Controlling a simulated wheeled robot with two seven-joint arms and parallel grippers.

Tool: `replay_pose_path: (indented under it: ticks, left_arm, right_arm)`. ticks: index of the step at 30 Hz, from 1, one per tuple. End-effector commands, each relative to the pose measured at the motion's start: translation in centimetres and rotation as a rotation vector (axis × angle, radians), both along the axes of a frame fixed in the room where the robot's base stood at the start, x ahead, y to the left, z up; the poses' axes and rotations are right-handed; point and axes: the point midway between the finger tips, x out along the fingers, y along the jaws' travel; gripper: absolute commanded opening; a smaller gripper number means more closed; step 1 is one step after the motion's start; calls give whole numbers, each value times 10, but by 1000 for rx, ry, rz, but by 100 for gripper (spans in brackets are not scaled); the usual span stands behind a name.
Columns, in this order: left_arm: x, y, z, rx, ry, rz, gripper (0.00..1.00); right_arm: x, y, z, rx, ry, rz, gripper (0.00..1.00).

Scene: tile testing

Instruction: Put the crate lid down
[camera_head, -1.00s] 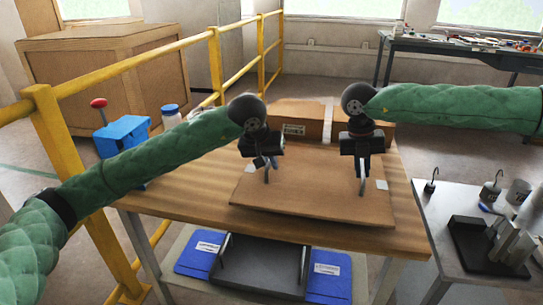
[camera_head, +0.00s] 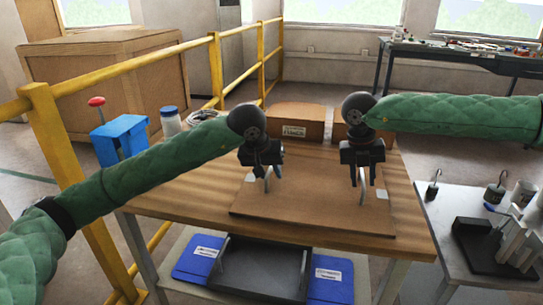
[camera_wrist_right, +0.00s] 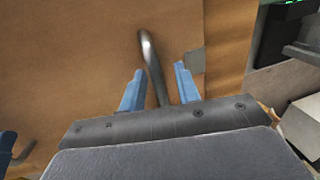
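The crate lid (camera_head: 310,208), a flat brown board with two upright metal handles, lies on the wooden table (camera_head: 180,200). My left gripper (camera_head: 266,175) is over the left handle (camera_head: 267,185). Its fingers look spread, with the handle between them. My right gripper (camera_head: 362,178) is over the right handle (camera_head: 362,190). In the right wrist view, the fingers of the right gripper (camera_wrist_right: 159,85) are open, with visible gaps on both sides of the right handle (camera_wrist_right: 150,55). The lid's underside is hidden.
Cardboard-brown boxes (camera_head: 298,118) stand at the table's back edge. A yellow railing (camera_head: 140,75) runs along the left. A blue holder (camera_head: 120,138) and a jar (camera_head: 170,120) are at the back left. A grey table (camera_head: 450,235) with metal items is at the right.

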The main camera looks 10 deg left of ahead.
Motion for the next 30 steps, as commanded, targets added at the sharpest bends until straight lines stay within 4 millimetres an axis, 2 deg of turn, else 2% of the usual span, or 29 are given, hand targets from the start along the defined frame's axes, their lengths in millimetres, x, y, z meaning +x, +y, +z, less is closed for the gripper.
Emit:
replay_pose_path:
  ticks: [6, 10, 21, 27, 30]
  left_arm:
    - [-1, 0, 2, -1, 0, -1, 32]
    - [-4, 2, 12, -2, -1, -1, 32]
    - [-28, 17, 73, -1, -2, -1, 32]
    - [-39, 23, 98, 0, -2, -1, 32]
    - [-42, 25, 104, 0, 0, -1, 32]
  right_arm:
    - [0, 1, 0, 1, 0, 1, 32]
    - [0, 1, 0, 1, 0, 1, 32]
    - [0, 1, 0, 1, 0, 2, 32]
    - [0, 1, 0, 1, 0, 2, 32]
    - [0, 1, 0, 1, 0, 2, 32]
